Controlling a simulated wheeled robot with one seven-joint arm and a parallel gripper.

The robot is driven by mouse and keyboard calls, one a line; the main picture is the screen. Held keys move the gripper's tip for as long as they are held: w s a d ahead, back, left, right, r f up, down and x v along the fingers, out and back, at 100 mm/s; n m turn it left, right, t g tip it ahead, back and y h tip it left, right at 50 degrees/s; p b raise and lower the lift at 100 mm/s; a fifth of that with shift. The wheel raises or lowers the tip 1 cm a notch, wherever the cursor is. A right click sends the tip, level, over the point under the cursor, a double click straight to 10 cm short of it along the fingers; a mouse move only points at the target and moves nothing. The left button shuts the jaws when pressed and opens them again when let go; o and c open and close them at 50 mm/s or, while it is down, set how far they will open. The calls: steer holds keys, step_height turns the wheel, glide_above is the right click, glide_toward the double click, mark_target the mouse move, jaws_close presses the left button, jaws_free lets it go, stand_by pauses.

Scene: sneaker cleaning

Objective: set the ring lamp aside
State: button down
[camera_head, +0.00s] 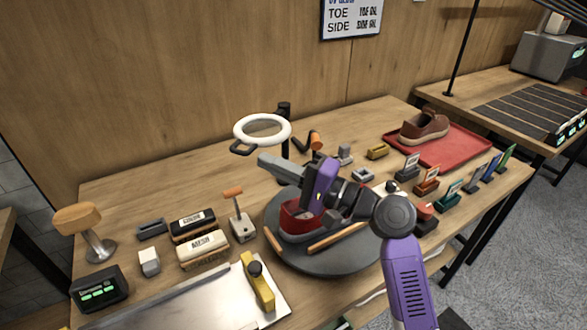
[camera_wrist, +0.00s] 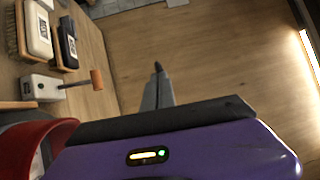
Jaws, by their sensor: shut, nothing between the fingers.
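The ring lamp (camera_head: 249,122) is a white ring with a dark handle at its front left, beside a black upright post (camera_head: 284,112) at the back middle of the table. My gripper (camera_head: 264,162) is shut and empty, its grey fingers just in front of and below the ring, apart from it as far as I can tell. In the wrist view my closed fingers (camera_wrist: 158,72) point at bare wood. A bright strip (camera_wrist: 309,55) shows at that view's right edge; I cannot tell whether it is the lamp. My forearm hides part of the table.
A red shoe (camera_head: 290,221) sits on a dark round turntable (camera_head: 282,252) under my arm. Brushes (camera_head: 193,225), a small orange-handled tool (camera_head: 238,212) and a metal tray (camera_head: 190,305) are left. A red tray (camera_head: 455,151) holds a brown shoe. The back left tabletop is clear.

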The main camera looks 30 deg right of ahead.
mark_target(236, 153)
steer(key=shift+x, duration=0.95)
steer(key=w+a+m+h+p, duration=0.1)
steer(key=w+a+t+h+p, duration=0.1)
steer(key=p, duration=0.1)
steer(key=w+a+m+t+h+p, duration=0.1)
steer(key=h, duration=0.1)
steer(key=shift+w+a+r+m, duration=0.25)
steer(key=shift+a+m, duration=0.05)
steer(key=shift+a, duration=0.1)
steer(key=f+x, duration=0.1)
steer(key=x, duration=0.7)
steer(key=shift+w+a+f+h, duration=0.2)
steer(key=shift+a+f+h, duration=0.1)
steer(key=shift+r, duration=0.1)
